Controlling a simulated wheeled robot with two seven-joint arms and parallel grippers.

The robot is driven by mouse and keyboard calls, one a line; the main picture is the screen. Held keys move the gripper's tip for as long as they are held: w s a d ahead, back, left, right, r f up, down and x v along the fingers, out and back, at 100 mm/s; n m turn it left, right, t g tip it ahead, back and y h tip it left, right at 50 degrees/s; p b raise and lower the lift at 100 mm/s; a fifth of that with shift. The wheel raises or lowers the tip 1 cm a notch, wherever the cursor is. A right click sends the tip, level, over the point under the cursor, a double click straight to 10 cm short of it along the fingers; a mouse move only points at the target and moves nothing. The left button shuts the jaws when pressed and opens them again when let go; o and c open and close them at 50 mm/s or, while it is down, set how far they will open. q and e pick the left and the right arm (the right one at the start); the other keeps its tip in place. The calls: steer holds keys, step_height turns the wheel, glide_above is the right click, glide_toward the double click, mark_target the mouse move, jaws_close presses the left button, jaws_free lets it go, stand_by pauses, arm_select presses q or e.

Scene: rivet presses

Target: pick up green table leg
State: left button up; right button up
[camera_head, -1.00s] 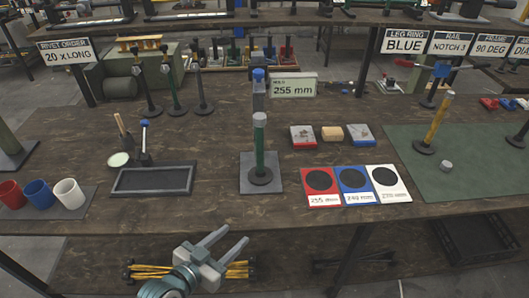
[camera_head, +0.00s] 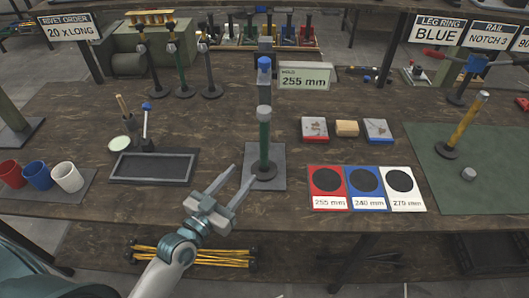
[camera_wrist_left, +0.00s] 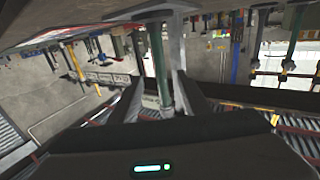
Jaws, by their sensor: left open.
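The green table leg (camera_head: 264,142) stands upright on a dark round foot, on a grey plate (camera_head: 273,181) in the middle of the bench. It has a grey cap on top, and a blue-topped post is behind it. My left gripper (camera_head: 240,177) is open in front of the leg and a little to its left, with its fingers pointing toward the leg. In the left wrist view, the green leg (camera_wrist_left: 160,70) shows between the two open fingers; whether they touch it cannot be told. My right gripper is not in view.
A black tray (camera_head: 153,180) and several mugs (camera_head: 38,176) are to the left. Red, blue and white cards (camera_head: 366,201) lie to the right. A yellow leg (camera_head: 467,120) stands on the green mat (camera_head: 430,165). A 255 mm sign (camera_head: 305,76) stands behind.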

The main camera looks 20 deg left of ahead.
mark_target(261, 152)
arm_select(q)
steer(key=p+x, duration=0.3)
steer(key=x, duration=0.8)
steer(key=shift+w+r, duration=0.15)
steer(key=shift+w+d, duration=0.1)
steer(key=shift+w, duration=0.25)
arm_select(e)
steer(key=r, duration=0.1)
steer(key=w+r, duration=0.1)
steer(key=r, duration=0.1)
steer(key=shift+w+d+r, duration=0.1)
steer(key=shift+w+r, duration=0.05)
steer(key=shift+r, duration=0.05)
